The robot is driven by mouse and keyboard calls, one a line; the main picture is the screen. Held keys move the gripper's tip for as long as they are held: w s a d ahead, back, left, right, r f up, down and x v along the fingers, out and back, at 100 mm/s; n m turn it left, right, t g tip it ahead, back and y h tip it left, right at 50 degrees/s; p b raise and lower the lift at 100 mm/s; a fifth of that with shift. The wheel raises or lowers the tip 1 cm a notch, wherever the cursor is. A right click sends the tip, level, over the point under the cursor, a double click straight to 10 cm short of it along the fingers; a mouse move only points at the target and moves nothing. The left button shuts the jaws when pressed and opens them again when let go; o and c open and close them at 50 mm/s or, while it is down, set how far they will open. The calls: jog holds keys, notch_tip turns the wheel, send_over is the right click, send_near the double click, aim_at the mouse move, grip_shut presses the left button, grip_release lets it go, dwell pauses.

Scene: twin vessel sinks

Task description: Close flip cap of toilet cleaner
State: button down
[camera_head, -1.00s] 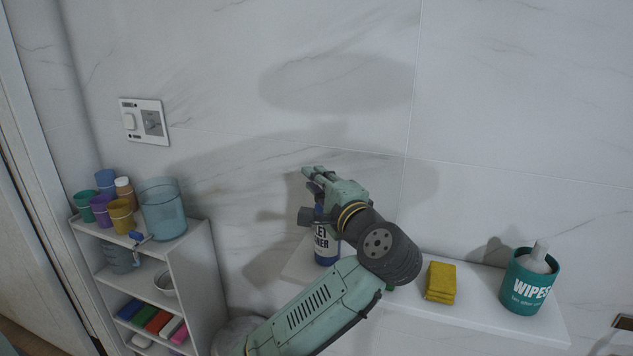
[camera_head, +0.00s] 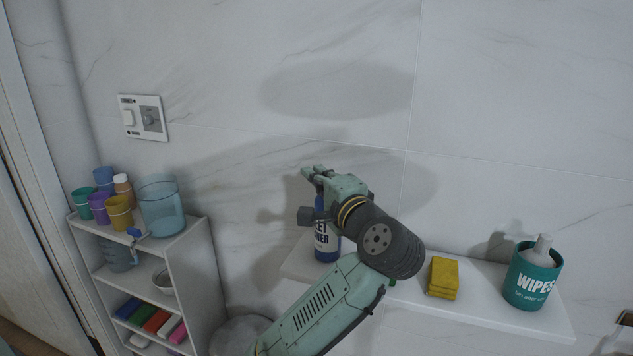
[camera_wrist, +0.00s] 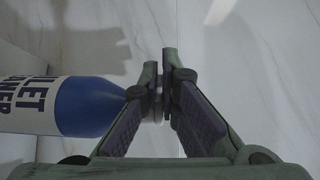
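The toilet cleaner bottle (camera_head: 326,244) stands upright at the left end of the white wall shelf, with a blue body and a white label. In the wrist view the bottle (camera_wrist: 85,106) lies along the left side, its blue top reaching behind my left finger. My gripper (camera_head: 312,172) is at the top of the bottle and covers its cap in the head view. In the wrist view my gripper (camera_wrist: 164,75) has its fingertips almost together, with a small pale part near them. The flip cap itself is hidden or too unclear to judge.
Yellow sponges (camera_head: 443,278) and a teal wipes tub (camera_head: 532,277) stand on the wall shelf (camera_head: 480,305) to the right. A white rack (camera_head: 205,275) at left holds cups (camera_head: 120,212) and a clear blue container (camera_head: 160,206). The marble wall is close behind my gripper.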

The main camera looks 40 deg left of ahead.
jog(key=shift+f, duration=0.15)
jog(key=c, duration=1.8)
grip_release()
jog(key=v, duration=1.2)
